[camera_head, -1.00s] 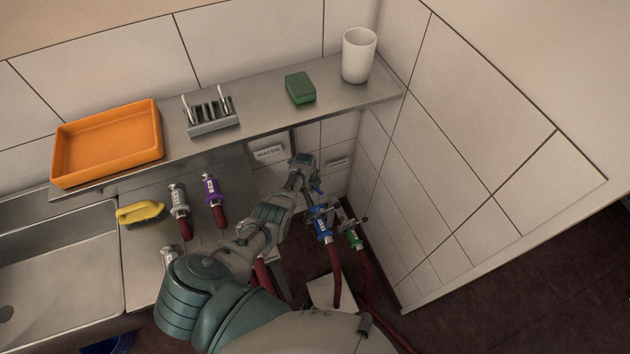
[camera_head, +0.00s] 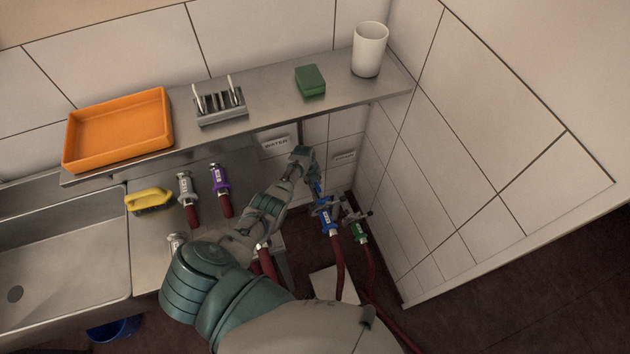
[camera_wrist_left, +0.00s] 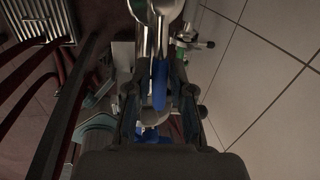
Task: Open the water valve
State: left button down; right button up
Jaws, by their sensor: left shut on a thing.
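The water valve has a blue lever (camera_head: 317,188) above a blue hose coupling (camera_head: 327,222), below the "WATER" sign (camera_head: 276,143) on the tiled wall. My left gripper (camera_head: 311,173) is at the lever, its arm reaching in from the lower left. In the left wrist view, the blue lever (camera_wrist_left: 160,84) lies between the two fingers of my left gripper (camera_wrist_left: 158,98), which are shut on it. The fingers hide part of the lever, and its exact angle is hard to tell. My right gripper is not in view.
A green-marked valve coupling (camera_head: 359,232) stands close to the right, near the side wall (camera_head: 450,170). The steel shelf (camera_head: 290,98) overhangs behind, with an orange tray (camera_head: 117,130), a green sponge (camera_head: 310,80) and a white cup (camera_head: 369,50). Red hoses (camera_head: 370,268) hang below.

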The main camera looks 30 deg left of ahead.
pick_arm(q)
jog(key=shift+w+r, duration=0.3)
jog(key=c, duration=1)
grip_release()
jog(key=shift+s, duration=0.25)
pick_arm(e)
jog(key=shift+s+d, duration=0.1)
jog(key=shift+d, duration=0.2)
pick_arm(q)
jog(key=shift+s+a+r, duration=0.1)
jog(key=shift+r, duration=0.3)
jog(key=r, duration=0.3)
jog(key=s+r, duration=0.1)
jog(key=r, duration=0.3)
jog(key=a+r, duration=0.1)
jog(key=r, duration=0.2)
jog(key=shift+s+r, duration=0.4)
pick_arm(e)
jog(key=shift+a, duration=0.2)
pick_arm(q)
jog(key=shift+s, duration=0.1)
